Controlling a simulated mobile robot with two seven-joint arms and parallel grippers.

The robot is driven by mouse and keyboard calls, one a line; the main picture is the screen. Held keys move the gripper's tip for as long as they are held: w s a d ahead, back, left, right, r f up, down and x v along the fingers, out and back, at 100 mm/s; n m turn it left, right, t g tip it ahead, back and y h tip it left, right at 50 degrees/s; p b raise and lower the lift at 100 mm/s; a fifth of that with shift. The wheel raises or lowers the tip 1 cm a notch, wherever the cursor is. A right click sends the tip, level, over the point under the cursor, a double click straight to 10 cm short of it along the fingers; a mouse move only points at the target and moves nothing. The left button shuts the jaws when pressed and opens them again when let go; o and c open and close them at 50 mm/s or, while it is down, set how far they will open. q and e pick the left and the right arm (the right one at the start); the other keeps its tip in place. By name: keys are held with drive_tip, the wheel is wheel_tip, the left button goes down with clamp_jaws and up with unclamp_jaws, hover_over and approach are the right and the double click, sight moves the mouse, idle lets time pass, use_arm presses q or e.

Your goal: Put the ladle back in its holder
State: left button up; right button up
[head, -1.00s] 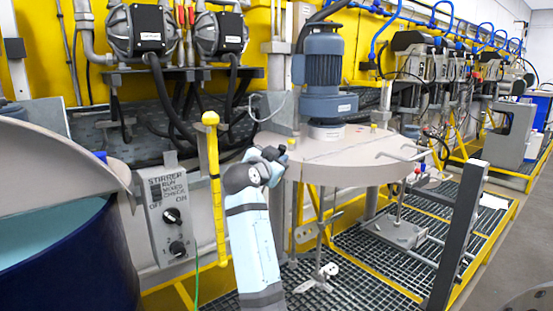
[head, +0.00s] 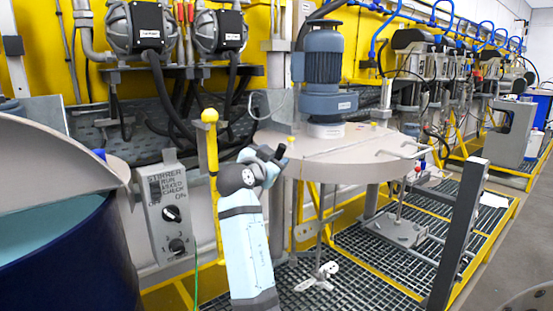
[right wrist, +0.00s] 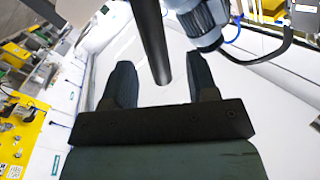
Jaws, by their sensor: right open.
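I cannot pick out the ladle or its holder with certainty in either view. My right gripper (head: 272,153) is raised in the middle of the head view, in front of the near edge of the round grey lid. In the right wrist view my right gripper (right wrist: 160,85) has its two dark fingers wide apart. A dark rod (right wrist: 152,40) comes down from the top and ends between the fingers in that picture, with gaps on both sides. I cannot tell what it belongs to or how far away it is. My left gripper is not in view.
The round grey lid (head: 335,158) carries a blue motor (head: 323,60). A yellow post (head: 213,185) and a stirrer switch box (head: 168,215) stand left of my arm. A blue drum (head: 60,255) is at lower left. A dark upright post (head: 460,235) stands right.

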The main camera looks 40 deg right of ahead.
drive_tip(key=b+v, duration=0.2)
drive_tip(key=v, duration=0.9)
drive_tip(key=shift+s+a+b, duration=0.2)
drive_tip(key=shift+a+b, duration=0.1)
drive_tip(key=shift+b, duration=0.05)
